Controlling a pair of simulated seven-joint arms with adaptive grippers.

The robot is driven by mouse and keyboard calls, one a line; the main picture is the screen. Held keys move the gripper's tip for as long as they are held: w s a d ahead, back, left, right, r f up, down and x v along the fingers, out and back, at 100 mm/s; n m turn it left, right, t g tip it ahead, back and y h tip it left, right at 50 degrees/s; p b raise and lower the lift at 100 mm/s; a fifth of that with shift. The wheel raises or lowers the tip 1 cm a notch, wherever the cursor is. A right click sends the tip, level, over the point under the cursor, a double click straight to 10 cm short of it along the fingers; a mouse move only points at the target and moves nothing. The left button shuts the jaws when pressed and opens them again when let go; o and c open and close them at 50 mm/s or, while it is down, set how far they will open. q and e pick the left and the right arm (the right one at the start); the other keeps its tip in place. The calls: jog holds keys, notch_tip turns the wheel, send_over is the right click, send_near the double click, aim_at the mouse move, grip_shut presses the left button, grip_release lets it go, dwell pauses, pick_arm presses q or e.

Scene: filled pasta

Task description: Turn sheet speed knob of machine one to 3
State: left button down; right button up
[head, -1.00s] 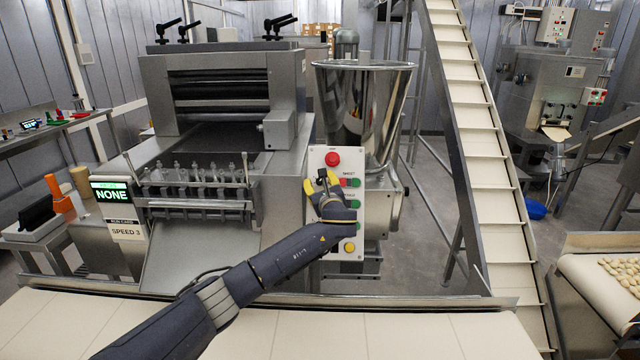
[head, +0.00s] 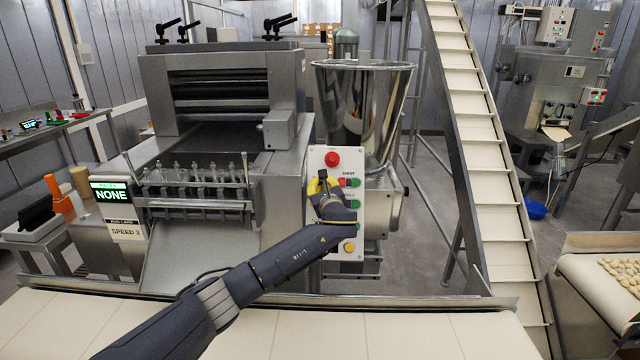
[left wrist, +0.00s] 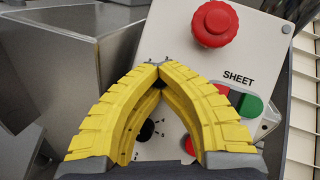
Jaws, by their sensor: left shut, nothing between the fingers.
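The white control panel (head: 331,158) of the machine with the SPEED 3 card (head: 126,231) stands at centre in the head view. My left gripper (head: 323,179) is in front of it, below the red stop button. In the left wrist view its yellow fingers (left wrist: 158,68) meet at the tips, with nothing gripped. A black knob (left wrist: 147,130) with tick marks around it shows between the bowed fingers, partly hidden by them. I cannot read its setting or tell whether the fingers touch it. My right gripper is not in view.
A red stop button (left wrist: 222,22) sits above the SHEET label, with a green button (left wrist: 250,106) and a red one below it. A steel hopper (head: 362,105) is behind the panel. A pale conveyor (head: 330,335) runs along the front. The display (head: 111,193) reads NONE.

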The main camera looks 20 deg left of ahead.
pick_arm(q)
jog(key=shift+w+a+r+n+y, duration=0.15)
jog(key=shift+r+n+y, duration=0.15)
jog(key=shift+r+n, duration=0.2)
jog(key=n+g+y, duration=0.1)
jog(key=n+g, duration=0.1)
jog(key=n, duration=0.2)
jog(key=shift+n+g+y, duration=0.5)
jog(key=shift+n+g, duration=0.5)
jog(key=shift+n, duration=0.5)
jog(key=shift+a+r+n, duration=0.1)
jog(key=shift+a+n, duration=0.05)
jog(key=shift+n, duration=0.15)
jog(key=c, duration=1.6)
grip_release()
jog(key=shift+a, duration=0.1)
jog(key=o, duration=0.4)
jog(key=shift+f, duration=0.2)
jog(key=shift+c, duration=0.2)
jog(key=shift+d, duration=0.25)
